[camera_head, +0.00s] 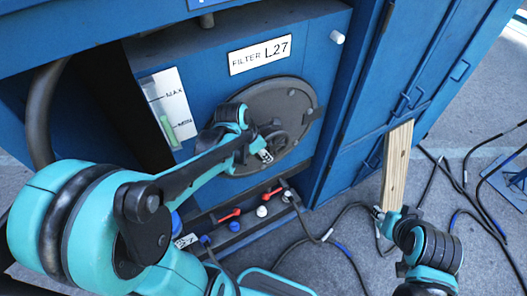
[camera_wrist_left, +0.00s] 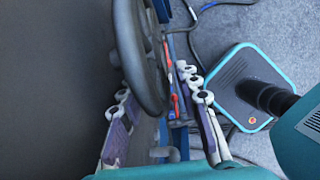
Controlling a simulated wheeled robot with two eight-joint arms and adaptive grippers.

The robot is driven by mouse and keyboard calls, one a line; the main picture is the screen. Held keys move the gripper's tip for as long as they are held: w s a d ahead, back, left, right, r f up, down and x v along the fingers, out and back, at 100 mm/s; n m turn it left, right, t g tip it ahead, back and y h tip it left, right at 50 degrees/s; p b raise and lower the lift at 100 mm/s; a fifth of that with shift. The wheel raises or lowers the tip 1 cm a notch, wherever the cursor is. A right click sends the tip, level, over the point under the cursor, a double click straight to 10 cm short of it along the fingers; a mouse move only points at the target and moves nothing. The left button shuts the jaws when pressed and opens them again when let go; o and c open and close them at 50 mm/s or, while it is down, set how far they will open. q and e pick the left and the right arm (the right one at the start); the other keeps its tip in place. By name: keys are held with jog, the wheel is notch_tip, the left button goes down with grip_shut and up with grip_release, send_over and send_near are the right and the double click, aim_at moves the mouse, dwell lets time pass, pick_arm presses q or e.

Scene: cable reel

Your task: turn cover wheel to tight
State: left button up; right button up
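The round dark grey filter cover (camera_head: 290,100) sits on the blue housing under the label "FILTER L27". Its dark hand wheel (camera_head: 283,146) is partly hidden by my left gripper (camera_head: 263,154). In the left wrist view the wheel's rim (camera_wrist_left: 140,60) reaches down between the two fingers of my left gripper (camera_wrist_left: 160,128). The fingers are wide apart, with clear gaps beside the rim. My right gripper (camera_head: 381,214) is low at the right, away from the wheel, by the lower end of a wooden plank. Whether it grips the plank is unclear.
The wooden plank (camera_head: 396,165) stands tilted near the blue cabinet doors (camera_head: 405,85). A low panel with red handles (camera_head: 229,215) and coloured caps lies below the cover. A level gauge (camera_head: 167,108) is left of it. Cables (camera_head: 345,212) run over the grey floor.

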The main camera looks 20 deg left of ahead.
pick_arm(q)
jog(key=shift+c, duration=0.3)
grip_shut()
jog(key=shift+r, duration=0.15)
jog(key=shift+w+r+g+y+p, duration=0.1)
jog(key=shift+r+g+y+p, duration=0.15)
jog(key=shift+g+y, duration=0.3)
jog(key=shift+w+r+g+y+p, duration=0.1)
jog(key=shift+g+y+p, duration=0.25)
jog(key=shift+g, duration=0.3)
jog(key=shift+d+r+g+y, duration=0.1)
jog(key=shift+r+g+y, duration=0.15)
jog(key=shift+g+y, duration=0.45)
jog(key=shift+r+g+y, duration=0.25)
jog(key=shift+g+y, duration=0.25)
jog(key=shift+g, duration=0.4)
